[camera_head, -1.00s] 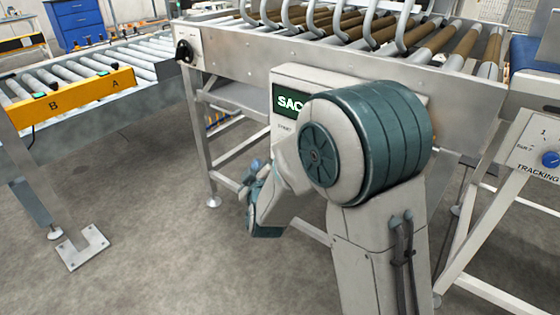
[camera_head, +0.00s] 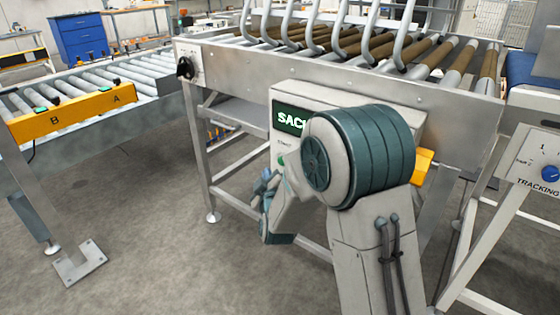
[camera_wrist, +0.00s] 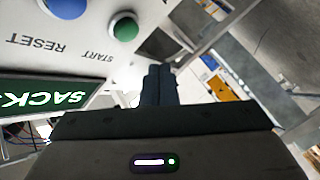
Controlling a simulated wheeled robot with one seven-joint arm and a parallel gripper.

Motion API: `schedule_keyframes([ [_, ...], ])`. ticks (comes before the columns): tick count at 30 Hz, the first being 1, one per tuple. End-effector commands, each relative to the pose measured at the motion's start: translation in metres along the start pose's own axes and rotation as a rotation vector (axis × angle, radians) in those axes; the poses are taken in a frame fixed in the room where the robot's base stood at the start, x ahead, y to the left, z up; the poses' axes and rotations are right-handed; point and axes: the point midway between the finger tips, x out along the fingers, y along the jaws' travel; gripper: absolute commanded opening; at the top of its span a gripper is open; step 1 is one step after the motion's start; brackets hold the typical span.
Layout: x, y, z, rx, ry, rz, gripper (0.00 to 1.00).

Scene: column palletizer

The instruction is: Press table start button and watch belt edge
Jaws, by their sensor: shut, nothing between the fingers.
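The green start button (camera_wrist: 124,27) is on a pale control panel in the wrist view, next to its START label. It also shows small in the head view (camera_head: 281,160), just left of my arm. My gripper (camera_wrist: 160,72) is shut and empty, with dark fingers pointing away from the wrist. In the picture its tips are below and right of the button, apart from it. In the head view my arm hides much of the panel box, and the fingertips cannot be made out. A blue belt (camera_head: 534,70) shows only partly at the right edge of the head view.
A blue button (camera_wrist: 66,6) marked RESET and a SACK display (camera_wrist: 48,95) are near the start button. A TRACKING panel with a blue knob (camera_head: 550,173) stands at right. The roller frame (camera_head: 340,72) is above the box.

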Motion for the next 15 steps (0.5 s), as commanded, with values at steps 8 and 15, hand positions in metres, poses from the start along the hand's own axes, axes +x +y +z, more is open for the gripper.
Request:
schedule_keyframes([
  [8, 0.021, 0.014, 0.016, 0.000, -0.001, 0.000, 0.00],
  [15, 0.025, 0.018, 0.019, 0.000, 0.000, -0.001, 0.00],
])
